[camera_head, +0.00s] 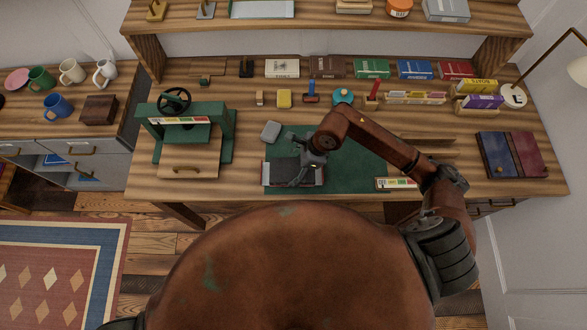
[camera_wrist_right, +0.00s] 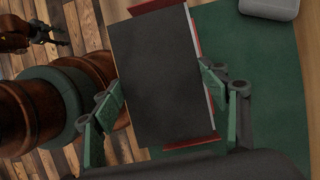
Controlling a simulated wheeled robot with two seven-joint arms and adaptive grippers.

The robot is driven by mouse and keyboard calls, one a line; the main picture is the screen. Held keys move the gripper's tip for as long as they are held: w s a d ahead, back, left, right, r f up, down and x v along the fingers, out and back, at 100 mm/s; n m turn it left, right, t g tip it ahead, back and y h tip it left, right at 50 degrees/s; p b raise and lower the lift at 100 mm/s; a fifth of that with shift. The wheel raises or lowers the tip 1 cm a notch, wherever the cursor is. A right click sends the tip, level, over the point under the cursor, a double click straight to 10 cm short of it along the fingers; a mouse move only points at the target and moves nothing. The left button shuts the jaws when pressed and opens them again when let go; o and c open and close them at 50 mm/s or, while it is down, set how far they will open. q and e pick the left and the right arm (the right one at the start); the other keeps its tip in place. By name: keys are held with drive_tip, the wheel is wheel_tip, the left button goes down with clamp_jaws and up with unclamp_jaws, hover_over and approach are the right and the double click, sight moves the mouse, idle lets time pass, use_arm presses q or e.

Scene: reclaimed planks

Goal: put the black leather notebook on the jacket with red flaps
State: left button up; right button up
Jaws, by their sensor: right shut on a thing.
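The black leather notebook (camera_wrist_right: 155,70) fills the middle of the right wrist view; in the head view its dark cover (camera_head: 282,172) is partly hidden by my gripper. My right gripper (camera_wrist_right: 162,88) has one finger along each long side of the notebook and is shut on it. It also shows in the head view (camera_head: 306,168), at the front of the desk. The jacket with red flaps (camera_wrist_right: 188,144) shows as red strips past the notebook's ends and right edge; the rest is hidden beneath. I cannot tell whether the two touch.
A green mat (camera_head: 355,160) lies under the work spot, with a grey block (camera_head: 270,131) behind it. A green press (camera_head: 190,135) stands left. Blue and red books (camera_head: 512,155) lie right. Several books and small tools line the back under a shelf (camera_head: 330,22).

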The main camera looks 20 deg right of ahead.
sight(295, 164)
drive_tip(key=shift+w+d+f, duration=0.15)
drive_tip(key=shift+w+f, duration=0.85)
drive_tip(key=shift+f, duration=1.6)
drive_tip(key=o, duration=1.3)
drive_tip(key=shift+f, duration=0.1)
drive_tip(key=v, duration=1.2)
drive_tip(key=shift+s, duration=0.1)
